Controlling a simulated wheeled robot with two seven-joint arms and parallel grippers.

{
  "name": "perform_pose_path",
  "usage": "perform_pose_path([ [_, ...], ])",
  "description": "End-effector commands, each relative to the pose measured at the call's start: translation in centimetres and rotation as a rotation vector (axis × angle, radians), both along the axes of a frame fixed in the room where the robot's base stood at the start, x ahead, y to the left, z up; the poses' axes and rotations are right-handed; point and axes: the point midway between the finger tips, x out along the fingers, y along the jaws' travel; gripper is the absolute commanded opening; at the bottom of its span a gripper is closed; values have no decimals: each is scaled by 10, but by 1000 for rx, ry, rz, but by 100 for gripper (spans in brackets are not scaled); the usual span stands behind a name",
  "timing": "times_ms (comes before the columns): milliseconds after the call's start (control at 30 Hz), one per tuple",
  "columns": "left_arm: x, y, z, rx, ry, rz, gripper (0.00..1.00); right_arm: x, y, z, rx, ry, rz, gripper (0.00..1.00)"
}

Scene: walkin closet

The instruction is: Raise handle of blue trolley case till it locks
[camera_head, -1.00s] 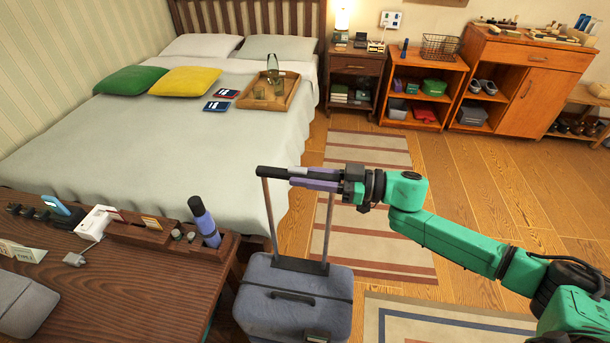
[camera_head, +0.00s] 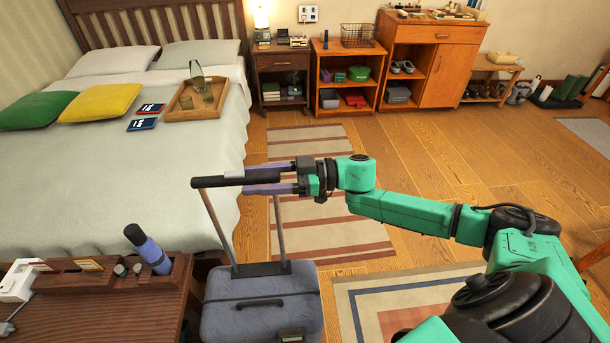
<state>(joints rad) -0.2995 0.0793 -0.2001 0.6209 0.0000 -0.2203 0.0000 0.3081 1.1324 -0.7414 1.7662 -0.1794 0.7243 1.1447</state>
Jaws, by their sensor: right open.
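The blue trolley case (camera_head: 262,312) stands upright on the floor between the dark wooden desk and the patterned rug. Its telescopic handle is raised on two grey rods, with a black crossbar grip (camera_head: 212,182) at the top. My right gripper (camera_head: 258,180) is at the right part of the grip. Its purple-grey fingers are open, one on the far side of the bar and one on the near side. The base of the handle meets the top of the case. My left gripper is outside the view.
The desk (camera_head: 95,310) with a purple bottle (camera_head: 148,250) stands close at the left of the case. The bed (camera_head: 120,190) lies behind it. A striped rug (camera_head: 330,228) and bare wooden floor (camera_head: 440,160) give free room at the back and right.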

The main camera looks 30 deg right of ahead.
Motion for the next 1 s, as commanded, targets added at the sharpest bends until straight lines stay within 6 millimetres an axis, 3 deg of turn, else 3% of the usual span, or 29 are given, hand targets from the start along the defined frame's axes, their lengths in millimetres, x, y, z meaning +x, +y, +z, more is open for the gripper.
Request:
perform_pose_path([
  [233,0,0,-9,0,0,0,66,-24,-55,-4,-5,8,0,57],
  [500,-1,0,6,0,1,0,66,-42,-101,1,-4,7,1,57],
  [1000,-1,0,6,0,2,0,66,-45,-109,0,1,1,0,57],
])
